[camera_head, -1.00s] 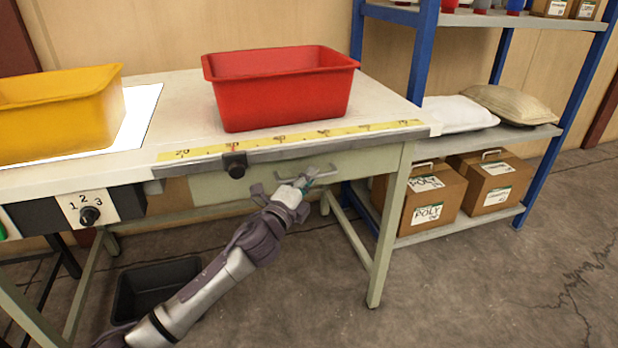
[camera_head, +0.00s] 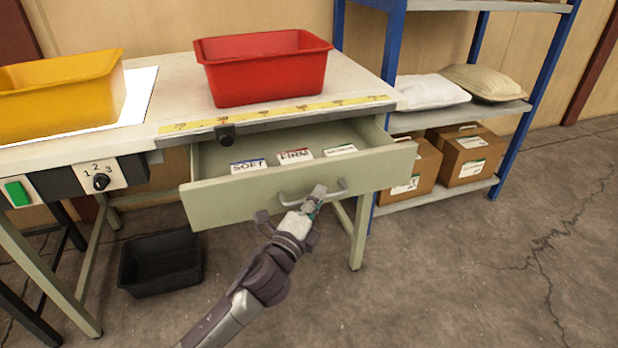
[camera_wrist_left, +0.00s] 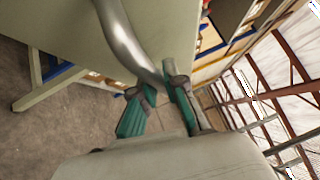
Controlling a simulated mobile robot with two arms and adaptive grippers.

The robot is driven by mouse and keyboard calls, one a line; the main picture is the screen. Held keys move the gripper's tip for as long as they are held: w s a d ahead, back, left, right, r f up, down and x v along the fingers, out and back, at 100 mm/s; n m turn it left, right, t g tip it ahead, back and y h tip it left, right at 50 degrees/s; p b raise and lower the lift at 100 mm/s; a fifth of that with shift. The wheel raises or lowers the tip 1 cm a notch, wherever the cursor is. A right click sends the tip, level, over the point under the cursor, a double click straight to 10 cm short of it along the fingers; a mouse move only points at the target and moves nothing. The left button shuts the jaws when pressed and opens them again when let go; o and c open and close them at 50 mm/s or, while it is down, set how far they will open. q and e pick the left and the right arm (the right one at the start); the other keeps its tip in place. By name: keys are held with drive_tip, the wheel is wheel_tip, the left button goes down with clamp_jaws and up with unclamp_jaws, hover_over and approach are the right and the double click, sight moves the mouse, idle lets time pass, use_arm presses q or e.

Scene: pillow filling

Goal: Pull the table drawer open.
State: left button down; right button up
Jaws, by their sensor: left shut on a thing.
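The table drawer (camera_head: 240,197) is pulled out from under the table top, with its inside showing. In it lie cards, one marked SOFT (camera_head: 248,165), one marked FIRM (camera_head: 295,156) and a third (camera_head: 340,150) too small to read. My left gripper (camera_head: 316,197) is at the drawer's curved metal handle (camera_head: 290,199), near its right end. In the left wrist view the handle (camera_wrist_left: 128,45) runs down between the green-padded fingers of the left gripper (camera_wrist_left: 162,95), which are shut on it. My right gripper is not in view.
The table top (camera_head: 170,92) bears a red bin (camera_head: 265,80), a yellow bin (camera_head: 60,100) and a yellow ruler strip (camera_head: 280,112). A black bin (camera_head: 160,262) stands on the floor. A blue shelf rack (camera_head: 392,60) with pillows and boxes stands at the right. Floor in front is clear.

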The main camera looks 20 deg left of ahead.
use_arm(q)
drive_tip(key=shift+s+d, duration=0.45)
drive_tip(key=shift+s, duration=0.25)
drive_tip(key=shift+s+d, duration=0.5)
drive_tip(key=shift+s, duration=0.25)
drive_tip(key=shift+s+d, duration=0.45)
drive_tip(key=shift+s, duration=0.25)
drive_tip(key=c, duration=1.2)
unclamp_jaws()
drive_tip(key=shift+s, duration=0.1)
drive_tip(key=v, duration=1.1)
drive_tip(key=shift+s, duration=0.4)
drive_tip(key=shift+a+f, duration=0.1)
drive_tip(key=shift+f, duration=0.05)
